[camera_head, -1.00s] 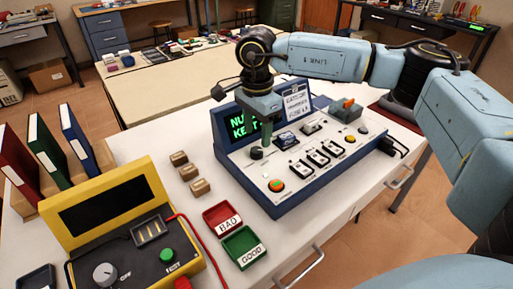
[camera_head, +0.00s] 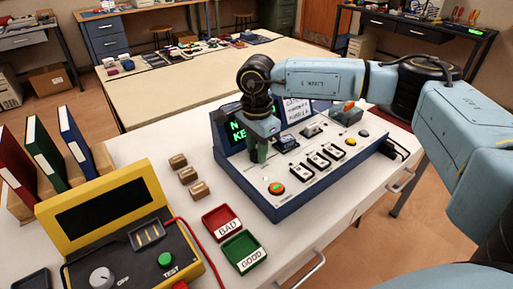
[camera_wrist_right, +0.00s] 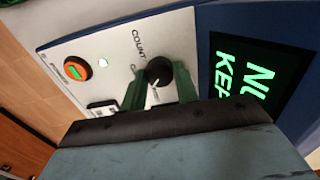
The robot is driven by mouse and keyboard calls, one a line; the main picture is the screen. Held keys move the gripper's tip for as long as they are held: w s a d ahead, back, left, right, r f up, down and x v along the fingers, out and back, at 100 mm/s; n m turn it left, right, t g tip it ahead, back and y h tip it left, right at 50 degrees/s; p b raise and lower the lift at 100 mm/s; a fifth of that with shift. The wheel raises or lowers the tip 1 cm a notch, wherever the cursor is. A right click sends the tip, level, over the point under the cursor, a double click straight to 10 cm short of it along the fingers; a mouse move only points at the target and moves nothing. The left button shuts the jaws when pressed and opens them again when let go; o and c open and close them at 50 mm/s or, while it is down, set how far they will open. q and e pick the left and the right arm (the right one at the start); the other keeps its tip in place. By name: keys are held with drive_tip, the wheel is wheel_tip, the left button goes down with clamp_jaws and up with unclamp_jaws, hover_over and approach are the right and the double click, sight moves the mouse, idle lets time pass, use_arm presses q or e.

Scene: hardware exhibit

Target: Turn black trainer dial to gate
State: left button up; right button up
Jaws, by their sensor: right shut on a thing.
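The blue-edged trainer console (camera_head: 300,187) stands on the white bench with a lit green-text screen (camera_head: 237,131). My right gripper (camera_head: 257,157) reaches down to the console's left part, just in front of the screen, and hides the dial in the head view. In the right wrist view the black dial (camera_wrist_right: 160,71) sits between the two green fingers of my right gripper (camera_wrist_right: 161,82), which is shut on it. A white mark shows on the dial. The label COUNT (camera_wrist_right: 138,42) is readable; a second label beside it is mostly hidden by a finger. My left gripper is out of view.
The console also carries an orange-ringed green button (camera_head: 276,188) and several white switches. A yellow tester (camera_head: 120,220) stands at front left. A red BAD tray (camera_head: 221,221), a green GOOD tray (camera_head: 243,251) and several small brown blocks lie between them.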

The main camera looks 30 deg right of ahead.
drive_tip(key=shift+c, duration=0.3)
drive_tip(key=shift+m, duration=0.4)
drive_tip(key=shift+m+p, duration=0.5)
drive_tip(key=shift+m, duration=0.5)
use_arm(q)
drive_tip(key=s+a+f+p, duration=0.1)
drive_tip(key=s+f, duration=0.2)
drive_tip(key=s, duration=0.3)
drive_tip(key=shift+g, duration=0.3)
use_arm(e)
drive_tip(key=m, duration=0.6)
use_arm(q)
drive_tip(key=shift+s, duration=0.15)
use_arm(e)
drive_tip(key=o, duration=1)
